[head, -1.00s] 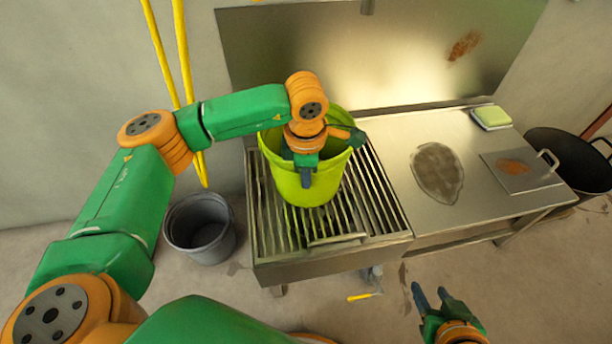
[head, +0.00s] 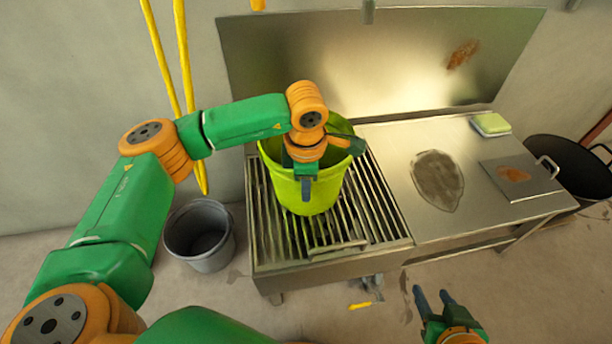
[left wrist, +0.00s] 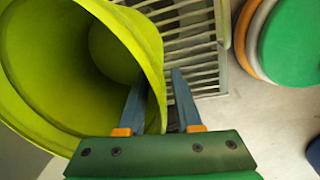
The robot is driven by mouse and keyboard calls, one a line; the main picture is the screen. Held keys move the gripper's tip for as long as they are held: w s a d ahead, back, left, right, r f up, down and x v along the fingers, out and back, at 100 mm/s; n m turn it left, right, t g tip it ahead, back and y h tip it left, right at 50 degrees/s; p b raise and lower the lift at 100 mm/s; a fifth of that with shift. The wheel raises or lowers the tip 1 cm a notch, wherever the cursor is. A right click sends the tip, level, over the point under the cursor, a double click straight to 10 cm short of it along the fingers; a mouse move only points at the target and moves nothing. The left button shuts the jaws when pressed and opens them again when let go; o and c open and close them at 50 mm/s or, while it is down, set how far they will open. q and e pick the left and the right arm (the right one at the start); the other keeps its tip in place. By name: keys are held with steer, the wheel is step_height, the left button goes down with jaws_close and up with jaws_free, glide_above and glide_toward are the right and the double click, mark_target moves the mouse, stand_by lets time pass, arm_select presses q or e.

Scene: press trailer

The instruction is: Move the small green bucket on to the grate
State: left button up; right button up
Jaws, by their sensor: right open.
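The green bucket (head: 320,192) stands on the metal grate (head: 262,225), towards its back middle. My left gripper (head: 306,178) is at the near side of the bucket's rim in the head view. In the left wrist view, the bucket (left wrist: 150,40) fills the left side, with its mouth facing the camera. The left gripper's fingers (left wrist: 160,90) straddle the bucket wall, one inside and one outside, with a gap visible beside the outer finger. The grate (left wrist: 195,35) shows behind it. My right gripper (head: 433,297) is open and empty, low in front of the bench.
A grey bucket (head: 200,240) stands on the floor left of the grate. Right of the grate is a steel worktop (head: 395,150) with a sponge (head: 490,124) and a metal lid (head: 520,172). A black pot (head: 575,165) stands at far right. Yellow poles (head: 183,60) lean on the wall.

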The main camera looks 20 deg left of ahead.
arm_select(q)
steer(key=r, duration=0.1)
steer(key=r+p, duration=0.1)
steer(key=r, duration=0.1)
steer(key=r+p, duration=0.1)
steer(key=r, duration=0.1)
steer(key=shift+s+d, duration=0.15)
steer(key=shift+s, duration=0.1)
step_height(320, 180, up, 7)
steer(key=p, duration=0.2)
steer(key=shift+s+d, duration=0.15)
steer(key=shift+s, duration=0.3)
arm_select(e)
steer(key=s+d+f+g+h, duration=0.1)
steer(key=s+d+f+g, duration=0.1)
steer(key=s+f+g, duration=0.4)
step_height(320, 180, down, 5)
steer(key=s, duration=0.3)
steer(key=shift+d+f, duration=0.15)
steer(key=shift+d, duration=0.1)
